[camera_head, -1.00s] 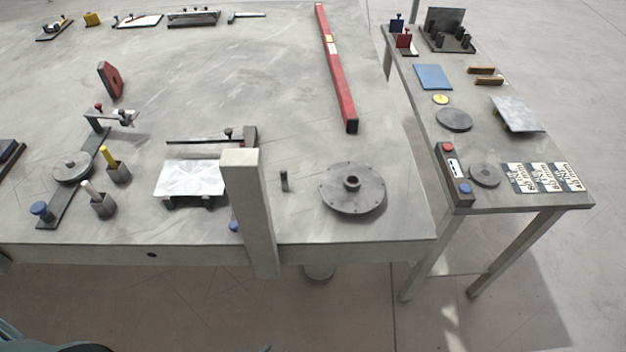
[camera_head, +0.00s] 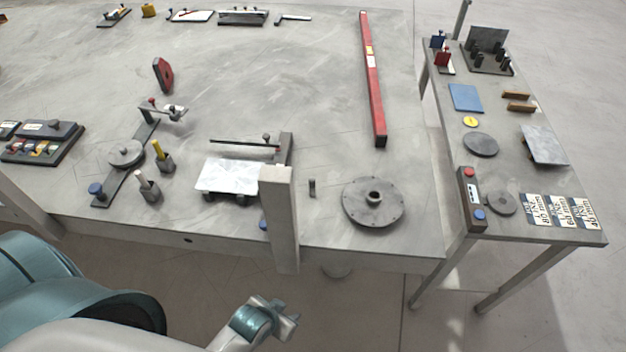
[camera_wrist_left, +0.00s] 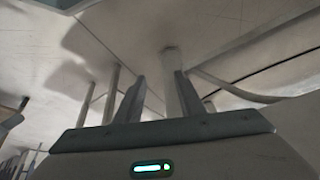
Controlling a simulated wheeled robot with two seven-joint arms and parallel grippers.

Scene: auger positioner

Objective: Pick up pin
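A small dark upright pin (camera_head: 312,187) stands on the big grey table, between a square grey post (camera_head: 283,220) and a round flanged disc (camera_head: 373,202) in the head view. My left gripper (camera_head: 286,314) is low in front of the table's near edge, well apart from the pin. In the left wrist view its two fingers (camera_wrist_left: 159,77) stand apart with nothing held between them; the pin cannot be made out there. My right gripper is in neither view.
The big table's front edge (camera_head: 210,242) lies between my left gripper and the pin. A flat metal plate on a stand (camera_head: 228,176) is left of the post. A long red bar (camera_head: 374,85) lies behind. A side table with several parts stands at right.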

